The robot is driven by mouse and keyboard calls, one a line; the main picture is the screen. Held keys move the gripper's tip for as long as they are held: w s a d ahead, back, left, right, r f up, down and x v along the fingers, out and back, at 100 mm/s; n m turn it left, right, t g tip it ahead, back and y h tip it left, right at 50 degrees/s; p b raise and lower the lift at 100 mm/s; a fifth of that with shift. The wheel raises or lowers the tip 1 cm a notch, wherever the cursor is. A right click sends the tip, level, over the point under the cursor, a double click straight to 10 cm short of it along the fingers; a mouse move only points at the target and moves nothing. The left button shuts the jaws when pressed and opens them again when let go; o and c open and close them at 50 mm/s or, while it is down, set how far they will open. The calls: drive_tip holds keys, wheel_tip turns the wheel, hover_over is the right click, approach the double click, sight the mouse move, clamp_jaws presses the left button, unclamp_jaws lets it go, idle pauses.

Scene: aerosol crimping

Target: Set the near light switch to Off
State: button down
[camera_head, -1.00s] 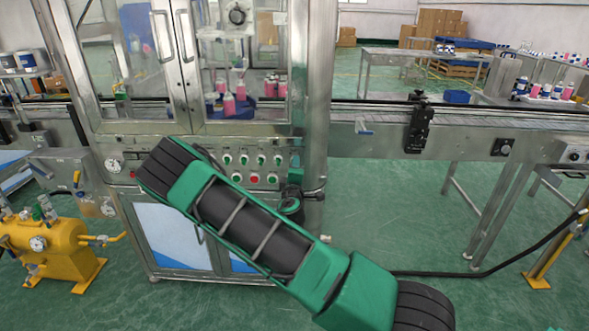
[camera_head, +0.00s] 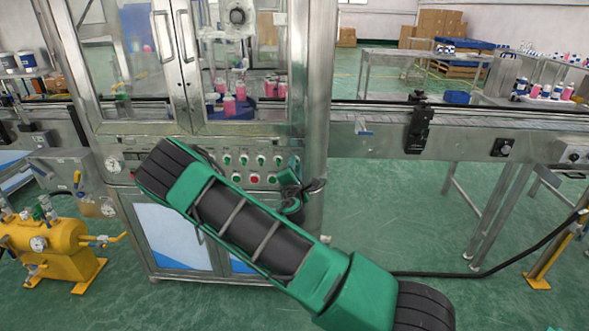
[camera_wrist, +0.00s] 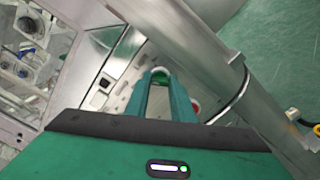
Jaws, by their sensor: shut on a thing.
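The steel machine's control panel (camera_head: 250,166) carries two rows of small round green switches and a red one (camera_head: 254,179). Labels are too small to read, so I cannot tell the light switch by its marking. My gripper (camera_wrist: 160,78) is at the right side of this panel. In the wrist view its two green fingers reach the panel and are shut on a small round green-rimmed switch (camera_wrist: 160,71), mostly hidden between the fingertips. In the head view my wrist covers this spot, and the switch's setting cannot be read.
A round steel post (camera_wrist: 185,50) stands just right of the panel. A conveyor (camera_head: 460,118) runs off to the right. Pink bottles (camera_head: 229,105) stand behind the machine's glass doors. A yellow tank (camera_head: 50,240) stands at the lower left.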

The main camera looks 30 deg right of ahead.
drive_tip(key=shift+a+f, duration=0.15)
drive_tip(key=shift+f, duration=0.15)
drive_tip(key=c, duration=1.5)
unclamp_jaws()
drive_tip(key=shift+r, duration=0.1)
drive_tip(key=shift+s, duration=0.1)
drive_tip(key=v, duration=1)
drive_tip(key=shift+s+a, duration=0.15)
drive_tip(key=shift+a, duration=0.1)
